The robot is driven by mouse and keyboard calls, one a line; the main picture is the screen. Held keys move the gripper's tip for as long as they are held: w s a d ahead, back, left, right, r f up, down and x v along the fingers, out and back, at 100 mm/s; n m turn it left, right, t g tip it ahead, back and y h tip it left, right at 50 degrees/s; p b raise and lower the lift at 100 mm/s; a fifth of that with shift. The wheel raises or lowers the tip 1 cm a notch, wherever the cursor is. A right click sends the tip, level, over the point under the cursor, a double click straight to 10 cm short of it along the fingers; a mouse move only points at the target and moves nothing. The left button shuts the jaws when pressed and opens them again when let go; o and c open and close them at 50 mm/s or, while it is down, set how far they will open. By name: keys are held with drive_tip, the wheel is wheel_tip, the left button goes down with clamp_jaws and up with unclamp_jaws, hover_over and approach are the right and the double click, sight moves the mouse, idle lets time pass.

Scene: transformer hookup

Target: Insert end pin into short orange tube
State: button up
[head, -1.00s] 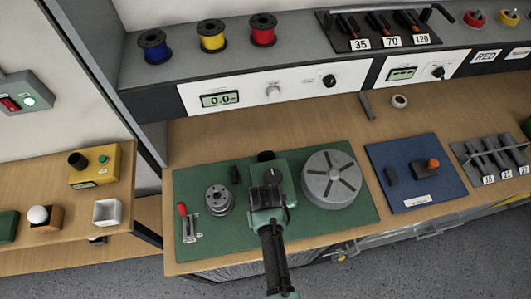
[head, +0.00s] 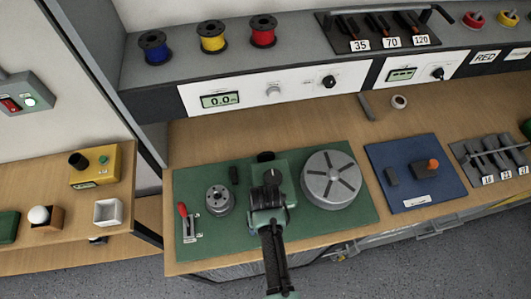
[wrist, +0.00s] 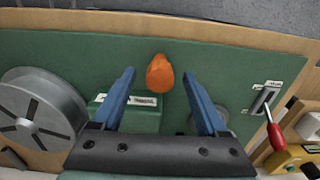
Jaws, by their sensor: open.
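My gripper (head: 267,207) is over the front part of the green mat in the head view. In the wrist view its two blue fingers (wrist: 160,98) are spread apart. A short orange piece (wrist: 160,73), seemingly the orange tube, shows between and just beyond the fingertips, with no finger touching it in the picture. I cannot tell its height over the mat. My arm hides that spot in the head view. Another orange-topped piece (head: 433,164) stands on the blue mat at the right. I cannot identify the end pin for certain.
The green mat (head: 337,226) carries a large grey drum (head: 330,180), a small grey flanged part (head: 220,201), a red-handled lever (head: 184,214) and a green box with a black knob (head: 272,177). The blue mat (head: 400,153) lies to the right. Bare bench shows behind the mats.

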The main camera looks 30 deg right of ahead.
drive_tip(key=shift+r+p, duration=1.95)
drive_tip(key=shift+r, duration=0.3)
wheel_tip(320, 180, up, 13)
drive_tip(key=b, duration=0.2)
drive_tip(key=shift+f, duration=0.1)
